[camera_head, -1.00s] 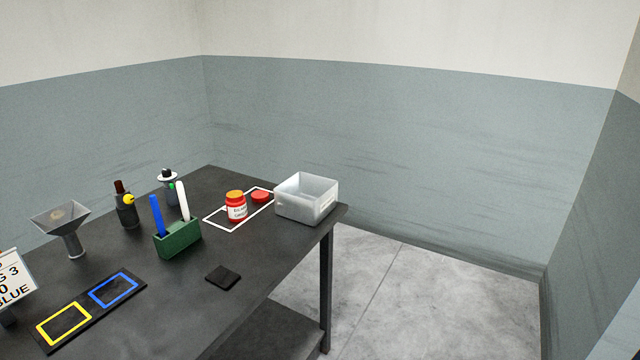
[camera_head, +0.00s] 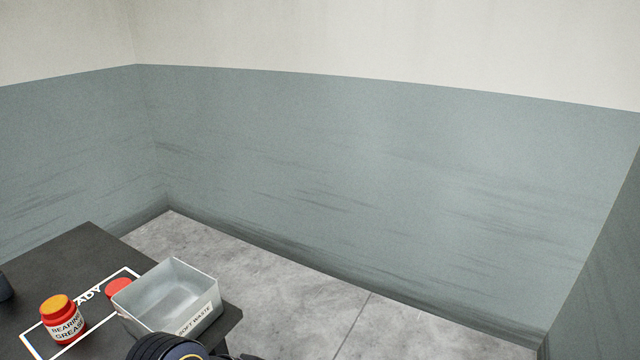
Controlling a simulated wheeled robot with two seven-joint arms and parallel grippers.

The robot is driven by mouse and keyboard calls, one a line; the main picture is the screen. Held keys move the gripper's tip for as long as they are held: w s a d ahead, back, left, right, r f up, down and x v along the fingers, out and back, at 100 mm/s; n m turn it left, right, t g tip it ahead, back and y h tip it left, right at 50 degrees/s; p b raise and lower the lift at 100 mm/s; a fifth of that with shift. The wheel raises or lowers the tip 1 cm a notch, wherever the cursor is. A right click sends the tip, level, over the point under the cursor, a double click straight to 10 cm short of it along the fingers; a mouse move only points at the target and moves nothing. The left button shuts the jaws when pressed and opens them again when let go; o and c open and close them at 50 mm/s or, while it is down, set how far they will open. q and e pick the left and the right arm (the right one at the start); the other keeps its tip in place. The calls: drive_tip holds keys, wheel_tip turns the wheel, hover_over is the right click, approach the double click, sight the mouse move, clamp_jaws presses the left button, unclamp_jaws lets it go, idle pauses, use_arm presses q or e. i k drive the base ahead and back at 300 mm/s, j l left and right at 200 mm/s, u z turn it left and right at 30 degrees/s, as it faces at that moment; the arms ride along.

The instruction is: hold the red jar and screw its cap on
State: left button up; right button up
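The red jar (camera_head: 63,320) stands upright on the dark table at the lower left, inside a white outlined area. Its label reads "BEARING GREASE" and its top looks orange-yellow. The red cap (camera_head: 119,288) lies on the table to the right of the jar, close to a clear bin that partly hides it. Part of my arm shows at the bottom edge in front of the bin. Neither gripper's fingers can be made out.
The clear bin (camera_head: 146,315), labelled "SOFT WASTE", stands at the table's right corner. The dark table (camera_head: 60,258) ends just past it. Open concrete floor (camera_head: 290,305) lies to the right, with grey-blue walls behind.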

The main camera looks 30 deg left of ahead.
sight(61, 316)
drive_tip(key=i+u, duration=0.4)
drive_tip(key=i, duration=0.15)
drive_tip(key=i+l+u, duration=0.3)
drive_tip(key=i+u, duration=0.35)
drive_tip(key=u, duration=0.25)
drive_tip(key=i+l+u, duration=0.1)
drive_tip(key=i+u, duration=0.15)
drive_tip(key=u, duration=0.25)
drive_tip(key=i+l+u, duration=0.15)
drive_tip(key=u, duration=0.3)
drive_tip(key=i+l+u, duration=0.15)
drive_tip(key=u, duration=0.35)
drive_tip(key=i+l+u, duration=0.1)
drive_tip(key=l+u, duration=0.35)
drive_tip(key=i+l+u, duration=0.1)
drive_tip(key=u, duration=0.35)
drive_tip(key=i+l+u, duration=0.15)
drive_tip(key=u, duration=0.3)
drive_tip(key=i+l+u, duration=0.1)
drive_tip(key=u, duration=0.35)
drive_tip(key=l+u, duration=0.3)
drive_tip(key=u, duration=0.15)
drive_tip(key=i+l+u, duration=0.1)
drive_tip(key=l+u, duration=0.2)
drive_tip(key=u, duration=0.15)
drive_tip(key=l+u, duration=0.2)
drive_tip(key=u, duration=0.25)
drive_tip(key=l+u, duration=0.25)
drive_tip(key=k+l, duration=0.05)
drive_tip(key=l, duration=0.05)
